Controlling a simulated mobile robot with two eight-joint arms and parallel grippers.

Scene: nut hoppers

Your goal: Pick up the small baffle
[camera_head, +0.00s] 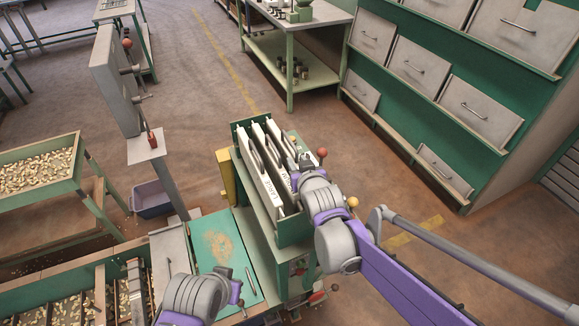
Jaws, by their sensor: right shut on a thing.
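A green box-shaped holder (239,136) on the machine in the middle carries upright pale baffles side by side. The left one is the large baffle (266,188), and the one beside it is the medium baffle (270,156). The small baffle (279,139) is the rightmost one. My right arm covers most of it, and its lettering is hidden. My right gripper (300,162) reaches in from the right and is shut on the small baffle, which still stands among the others. My left arm's wrist is at the bottom; its gripper fingers are hidden.
A green plate (215,262) with thin rods lies left of the machine. Slotted trays of nuts (92,304) stand at bottom left, and a nut hopper (38,168) stands further back. A grey post (118,85) rises behind. A green drawer cabinet (430,108) stands at right.

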